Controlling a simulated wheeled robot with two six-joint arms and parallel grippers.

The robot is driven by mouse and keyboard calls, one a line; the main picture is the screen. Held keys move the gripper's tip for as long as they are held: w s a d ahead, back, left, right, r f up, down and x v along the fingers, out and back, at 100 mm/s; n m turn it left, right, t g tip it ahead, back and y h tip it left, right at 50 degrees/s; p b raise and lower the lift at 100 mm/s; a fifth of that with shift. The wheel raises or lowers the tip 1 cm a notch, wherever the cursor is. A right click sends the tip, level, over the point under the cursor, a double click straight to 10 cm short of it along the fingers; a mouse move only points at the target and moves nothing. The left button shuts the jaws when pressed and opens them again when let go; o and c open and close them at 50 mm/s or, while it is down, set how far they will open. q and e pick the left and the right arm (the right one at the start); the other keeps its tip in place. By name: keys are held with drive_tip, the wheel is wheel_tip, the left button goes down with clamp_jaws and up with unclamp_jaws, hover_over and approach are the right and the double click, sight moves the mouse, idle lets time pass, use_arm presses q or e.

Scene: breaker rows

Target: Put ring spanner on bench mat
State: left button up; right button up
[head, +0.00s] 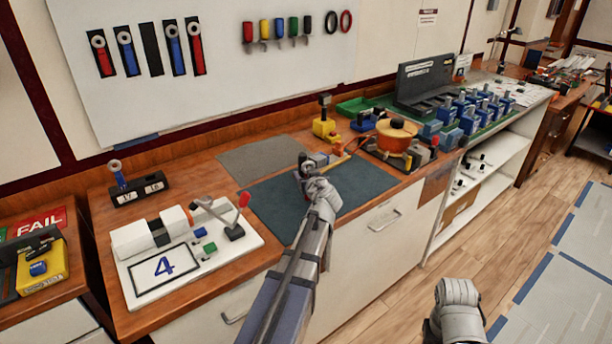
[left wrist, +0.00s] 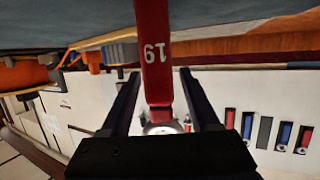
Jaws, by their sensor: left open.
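The ring spanner (left wrist: 153,50) is red and marked 19. In the left wrist view, which looks upside down, it runs between the two fingers of my left gripper (left wrist: 162,100), with its ring end low between them. The fingers are open, with gaps on both sides of the spanner. In the head view my left gripper (head: 305,172) is over the dark green bench mat (head: 265,205) and mostly hides the spanner. I cannot tell whether the spanner touches the mat. My right gripper's fingers do not show.
A black stand (head: 140,190) marked with numbers holds a blue spanner (head: 117,172) upright at left. A white fixture (head: 190,250) with levers is left of the mat. An orange pot-like object (head: 396,135) stands right. A grey mat (head: 262,158) lies behind.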

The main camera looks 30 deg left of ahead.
use_arm(q)
drive_tip(key=shift+r, duration=0.2)
drive_tip(key=p+v, duration=0.3)
drive_tip(key=v, duration=0.9)
drive_tip(key=shift+p, duration=0.4)
drive_tip(key=s+d+f+m+g+h, duration=0.35)
drive_tip(key=d+f, duration=0.25)
drive_tip(key=d, duration=0.2)
drive_tip(key=s+d+f+m+g+h, duration=0.25)
drive_tip(key=s+d+f, duration=0.3)
drive_tip(key=d, duration=0.35)
drive_tip(key=s+d+f+m+g+h, duration=0.3)
drive_tip(key=s+d+m, duration=0.3)
drive_tip(key=s+d, duration=0.5)
drive_tip(key=shift+d+f+m+g, duration=0.45)
drive_tip(key=shift+d+g, duration=0.35)
drive_tip(key=shift+d, duration=0.2)
drive_tip(key=shift+c, duration=0.4)
